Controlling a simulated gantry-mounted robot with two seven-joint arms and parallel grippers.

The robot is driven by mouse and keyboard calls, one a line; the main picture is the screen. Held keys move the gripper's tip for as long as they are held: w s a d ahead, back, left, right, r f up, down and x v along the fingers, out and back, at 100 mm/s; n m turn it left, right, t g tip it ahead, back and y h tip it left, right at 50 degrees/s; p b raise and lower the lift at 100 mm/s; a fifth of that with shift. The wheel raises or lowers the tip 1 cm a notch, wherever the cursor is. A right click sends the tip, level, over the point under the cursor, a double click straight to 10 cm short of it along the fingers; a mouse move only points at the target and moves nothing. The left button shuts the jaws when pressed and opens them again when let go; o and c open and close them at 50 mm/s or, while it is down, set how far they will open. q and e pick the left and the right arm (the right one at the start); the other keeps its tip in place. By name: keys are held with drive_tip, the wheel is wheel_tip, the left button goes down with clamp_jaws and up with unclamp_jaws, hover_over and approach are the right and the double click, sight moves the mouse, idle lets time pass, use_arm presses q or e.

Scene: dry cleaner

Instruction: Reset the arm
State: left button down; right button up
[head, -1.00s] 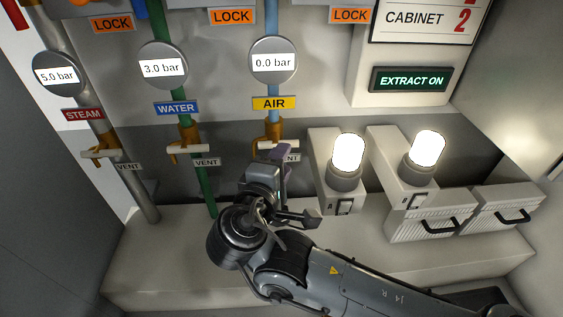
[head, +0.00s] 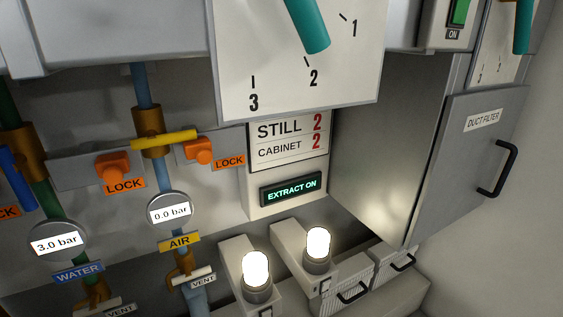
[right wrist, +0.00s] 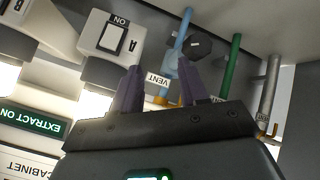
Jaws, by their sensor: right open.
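My right gripper (right wrist: 163,88) shows in the right wrist view with its two purple fingers spread apart and nothing visibly held between them. The VENT label (right wrist: 158,79) and the lower blue air pipe (right wrist: 181,38) show beyond the fingers. Whether the fingers touch anything there is not clear. In the head view neither gripper shows now. The air gauge (head: 169,210) reads 0.0 bar, and the yellow handle (head: 163,140) above it lies across the blue pipe.
Two lit lamps (head: 257,268) (head: 318,243) stand on switch boxes by ribbed drawers (head: 350,288). The EXTRACT ON sign (head: 291,189) glows green. A dial panel (head: 300,60) juts out above. A duct filter door (head: 465,165) with a black handle is at right.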

drive_tip(key=s+d+f+m+g+h+p, duration=0.1)
drive_tip(key=s+d+m+p, duration=0.2)
drive_tip(key=s+d, duration=0.3)
drive_tip(key=s+d+f+m+g+h+p, duration=0.1)
drive_tip(key=s+d+p, duration=0.4)
drive_tip(key=d, duration=0.8)
drive_tip(key=s+d+f+m+g+h+p, duration=0.1)
drive_tip(key=s+d+f+m+g+p, duration=0.2)
drive_tip(key=s+d, duration=0.6)
drive_tip(key=d+m+p, duration=0.1)
drive_tip(key=m, duration=0.1)
drive_tip(key=shift+m+h, duration=0.3)
drive_tip(key=shift+m, duration=0.1)
drive_tip(key=shift+s+f, duration=0.1)
